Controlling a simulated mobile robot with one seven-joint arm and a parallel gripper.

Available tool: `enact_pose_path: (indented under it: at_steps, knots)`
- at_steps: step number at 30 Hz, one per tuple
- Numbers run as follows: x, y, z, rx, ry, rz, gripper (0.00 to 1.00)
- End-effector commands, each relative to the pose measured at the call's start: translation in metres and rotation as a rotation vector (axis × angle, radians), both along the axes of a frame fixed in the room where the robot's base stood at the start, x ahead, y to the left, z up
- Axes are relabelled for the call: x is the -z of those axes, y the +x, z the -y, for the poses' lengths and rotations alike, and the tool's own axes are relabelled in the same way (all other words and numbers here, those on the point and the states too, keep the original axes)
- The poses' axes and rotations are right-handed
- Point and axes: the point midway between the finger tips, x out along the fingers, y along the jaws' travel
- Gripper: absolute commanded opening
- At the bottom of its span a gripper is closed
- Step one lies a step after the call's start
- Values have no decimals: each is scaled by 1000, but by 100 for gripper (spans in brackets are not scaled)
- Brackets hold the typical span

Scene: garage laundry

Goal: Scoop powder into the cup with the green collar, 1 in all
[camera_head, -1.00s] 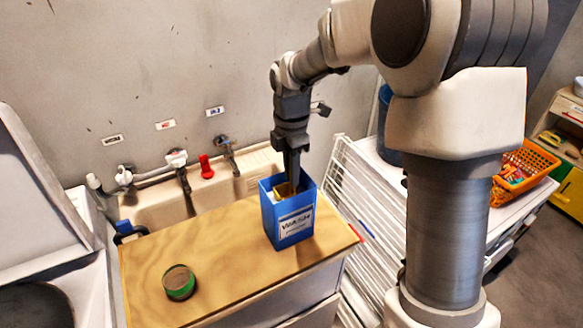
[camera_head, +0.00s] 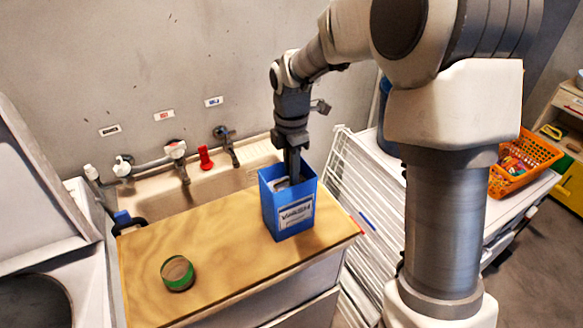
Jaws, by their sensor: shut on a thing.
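A blue box of powder (camera_head: 290,220) with a white label stands open-topped on the wooden counter. My gripper (camera_head: 293,178) points straight down with its fingers inside the box mouth. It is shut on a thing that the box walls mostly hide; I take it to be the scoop. The powder itself cannot be made out. The cup with the green collar (camera_head: 178,273) stands upright on the counter at the front left, well apart from the box. Its inside looks brown; I cannot tell what it holds.
The wooden counter top (camera_head: 225,250) is clear between cup and box. Behind it are a sink (camera_head: 215,182) with taps and a red item (camera_head: 205,157). A white drying rack (camera_head: 365,200) stands right of the counter. An orange basket (camera_head: 525,165) is farther right.

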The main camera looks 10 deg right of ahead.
Motion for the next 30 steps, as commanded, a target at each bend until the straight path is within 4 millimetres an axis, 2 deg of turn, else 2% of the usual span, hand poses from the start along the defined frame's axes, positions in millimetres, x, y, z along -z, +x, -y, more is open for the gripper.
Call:
enact_pose_path:
  at_steps: [30]
  knots:
    - [20,0,0,0,0,0,0]
